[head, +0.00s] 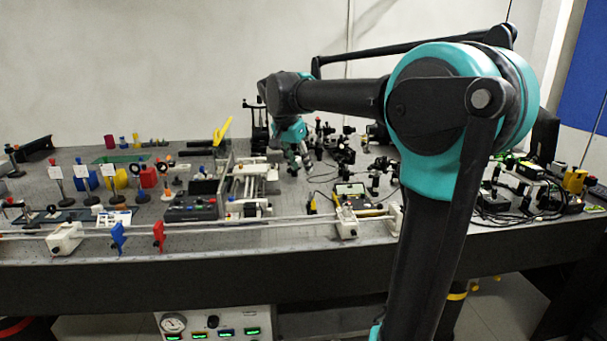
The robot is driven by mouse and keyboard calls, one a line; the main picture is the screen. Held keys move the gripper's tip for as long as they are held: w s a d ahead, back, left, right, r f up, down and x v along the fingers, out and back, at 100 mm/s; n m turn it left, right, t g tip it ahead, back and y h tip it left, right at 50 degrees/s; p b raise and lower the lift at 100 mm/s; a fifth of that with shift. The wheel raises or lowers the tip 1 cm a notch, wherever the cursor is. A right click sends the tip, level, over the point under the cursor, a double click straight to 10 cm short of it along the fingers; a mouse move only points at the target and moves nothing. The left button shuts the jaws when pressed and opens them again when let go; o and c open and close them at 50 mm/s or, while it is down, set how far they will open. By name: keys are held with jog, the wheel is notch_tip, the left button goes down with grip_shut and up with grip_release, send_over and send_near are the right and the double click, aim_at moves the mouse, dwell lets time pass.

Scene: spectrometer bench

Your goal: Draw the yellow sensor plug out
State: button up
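My gripper (303,168) hangs below the teal wrist over the back middle of the bench, and it shows small and dark. I cannot tell whether its fingers are open or shut, or whether anything is between them. I cannot single out the yellow sensor plug for sure. Small yellow pieces show at the front middle, one (311,204) left of a white-framed box with a display (350,192). A larger yellow block (575,180) stands at the far right among black devices and cables. My gripper is apart from these yellow pieces.
A long rail (200,228) with white carriages and blue (118,237) and red (158,236) holders runs along the front edge. A yellow tilted flap (222,131) rises left of my gripper. Black optics mounts and cables crowd the middle and right. My arm hides part of the bench.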

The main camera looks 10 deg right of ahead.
aim_at(313, 206)
jog(key=x, duration=1.7)
jog(key=shift+f, duration=0.1)
grip_shut()
